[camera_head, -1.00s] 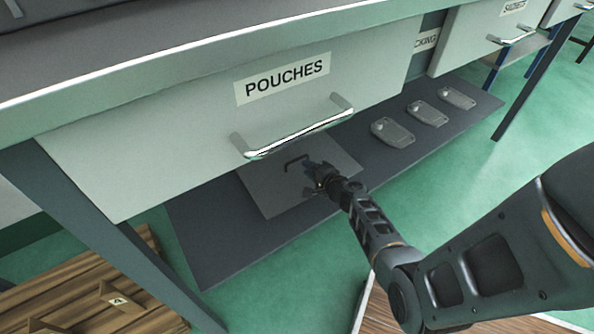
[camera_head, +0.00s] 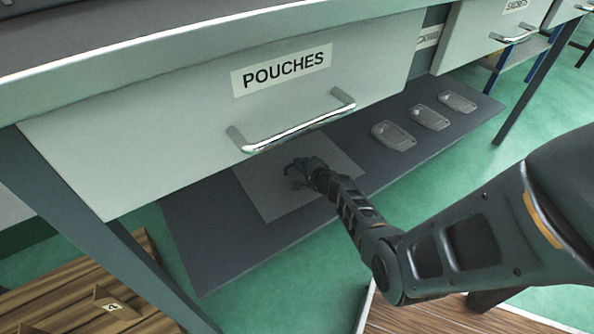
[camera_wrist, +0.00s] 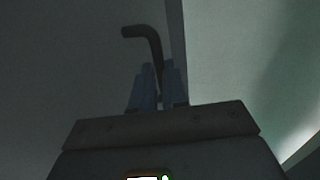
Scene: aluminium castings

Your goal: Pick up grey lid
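The grey lid (camera_head: 268,198) is a flat square plate lying on the dark lower shelf under the POUCHES drawer. My gripper (camera_head: 292,170) reaches in from the right and is over the lid's middle, hiding its handle in the head view. In the wrist view, the dark bent handle (camera_wrist: 145,34) rises between the two bluish fingers of my gripper (camera_wrist: 158,72). The fingers are close together on either side of the handle and look shut on it. The lid still appears to lie on the shelf.
The POUCHES drawer (camera_head: 215,125) and its bar handle (camera_head: 300,126) overhang the lid closely. Several small grey castings (camera_head: 393,135) lie to the right on the shelf (camera_head: 200,255). A table leg (camera_head: 110,245) stands at left, near a wooden surface (camera_head: 75,285).

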